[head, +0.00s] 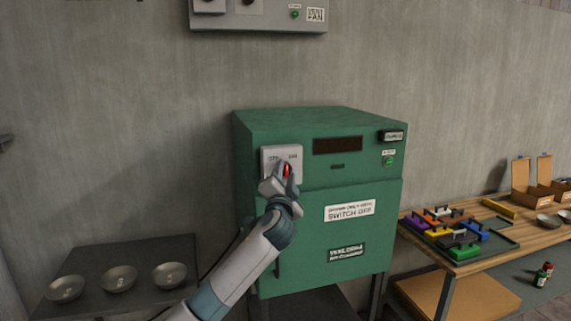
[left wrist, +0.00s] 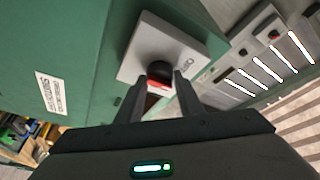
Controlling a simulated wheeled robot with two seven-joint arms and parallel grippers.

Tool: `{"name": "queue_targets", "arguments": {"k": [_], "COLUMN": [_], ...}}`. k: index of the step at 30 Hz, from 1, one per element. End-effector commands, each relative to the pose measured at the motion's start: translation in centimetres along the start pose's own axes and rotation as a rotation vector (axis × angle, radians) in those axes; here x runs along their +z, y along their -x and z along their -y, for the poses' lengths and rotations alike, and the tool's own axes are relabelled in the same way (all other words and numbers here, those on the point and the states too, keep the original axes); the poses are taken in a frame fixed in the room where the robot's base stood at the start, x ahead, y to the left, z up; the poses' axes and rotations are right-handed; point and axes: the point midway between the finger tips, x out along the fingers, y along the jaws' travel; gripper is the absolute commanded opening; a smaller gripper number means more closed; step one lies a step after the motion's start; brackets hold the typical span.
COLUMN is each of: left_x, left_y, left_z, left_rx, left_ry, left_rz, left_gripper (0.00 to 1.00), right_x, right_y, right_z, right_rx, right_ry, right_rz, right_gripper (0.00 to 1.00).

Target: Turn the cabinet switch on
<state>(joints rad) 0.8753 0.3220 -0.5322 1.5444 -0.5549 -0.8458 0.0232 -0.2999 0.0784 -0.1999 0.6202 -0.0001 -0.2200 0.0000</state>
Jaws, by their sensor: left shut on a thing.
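The green cabinet (head: 262,210) stands against the grey wall in the head view. Its switch is a rotary knob on a pale square plate (head: 270,157) at the upper left of the front. The red part of the knob (head: 287,170) shows at my left gripper (head: 284,177). In the left wrist view the black and red knob (left wrist: 159,76) sits between my two fingers (left wrist: 157,88), which are shut on it. The red part faces toward my gripper in that view. The plate's lettering is partly hidden and too small to read surely. My right gripper is in neither view.
A dark table (head: 95,260) with several metal bowls stands at left. A wooden bench (head: 545,240) at right holds coloured blocks with handles. A grey panel (head: 285,18) hangs on the wall above the cabinet. A small green light (head: 389,160) is on the cabinet's right.

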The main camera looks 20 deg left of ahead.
Motion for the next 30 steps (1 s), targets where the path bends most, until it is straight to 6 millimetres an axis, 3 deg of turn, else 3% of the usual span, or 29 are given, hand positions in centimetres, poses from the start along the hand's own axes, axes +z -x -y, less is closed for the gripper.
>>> {"name": "queue_targets", "arguments": {"k": [1,3,12,30], "left_x": [-0.5,-0.6,-0.6,-0.6], "left_y": [-0.2,-0.2,-0.2,-0.2], "left_z": [0.8,0.9,0.8,0.6], "left_rx": [0.018,0.044,0.155,0.321], "left_ry": [-0.039,-0.099,-0.361,-0.752], "left_rz": [0.004,0.008,0.026,0.057], "left_gripper": [0.11,0.11,0.11,0.11], "right_x": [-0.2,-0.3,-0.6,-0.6], "right_y": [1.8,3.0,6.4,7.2], "right_z": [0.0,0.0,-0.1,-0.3], "right_rx": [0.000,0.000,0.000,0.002], "right_ry": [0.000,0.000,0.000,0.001], "right_rz": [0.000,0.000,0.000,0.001], "right_gripper": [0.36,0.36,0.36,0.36]}}
